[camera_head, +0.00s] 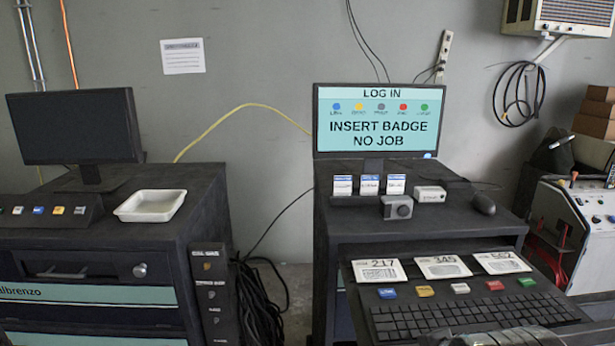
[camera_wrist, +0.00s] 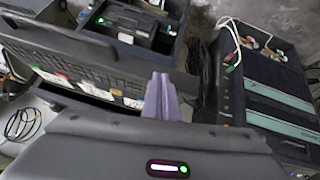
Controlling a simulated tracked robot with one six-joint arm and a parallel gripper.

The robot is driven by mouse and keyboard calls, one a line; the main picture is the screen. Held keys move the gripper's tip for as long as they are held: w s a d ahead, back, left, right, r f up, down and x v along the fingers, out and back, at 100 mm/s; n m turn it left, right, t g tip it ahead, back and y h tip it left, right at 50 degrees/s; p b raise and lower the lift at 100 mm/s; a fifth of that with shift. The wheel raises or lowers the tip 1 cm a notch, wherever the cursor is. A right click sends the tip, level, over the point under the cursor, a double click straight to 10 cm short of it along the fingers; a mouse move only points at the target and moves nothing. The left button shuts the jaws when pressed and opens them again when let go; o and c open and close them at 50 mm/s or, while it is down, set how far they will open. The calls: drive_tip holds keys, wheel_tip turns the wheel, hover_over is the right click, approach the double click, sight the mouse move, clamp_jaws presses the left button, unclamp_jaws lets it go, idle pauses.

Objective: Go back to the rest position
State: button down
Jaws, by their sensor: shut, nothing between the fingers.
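My gripper (camera_wrist: 160,82) shows in the wrist view as two purple-grey fingers pressed together, with nothing between them. It points over the workstation, close to the keyboard tray (camera_wrist: 84,92) and apart from the cabinet on the right. The gripper cannot be made out in the head view. There the right workstation's monitor (camera_head: 372,122) reads "LOG IN", "INSERT BADGE" and "NO JOB". Cards marked 217 (camera_head: 379,271), 345 (camera_head: 443,266) and a third card (camera_head: 502,262) lie above the keyboard (camera_head: 470,317).
A second desk (camera_head: 110,237) with a dark monitor (camera_head: 75,127) and a white tray (camera_head: 151,206) stands at the left. Black cables (camera_head: 257,300) hang in the gap between desks. Coloured buttons (camera_head: 425,291) sit above the keyboard. A machine (camera_head: 575,225) stands at the right.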

drive_tip(key=s+f+m+g, duration=0.1)
drive_tip(key=f, duration=0.1)
drive_tip(key=s+a+f+m+g, duration=0.1)
drive_tip(key=s+f, duration=0.1)
drive_tip(key=shift+s+f, duration=0.1)
drive_tip(key=shift+s, duration=0.2)
idle(1.4)
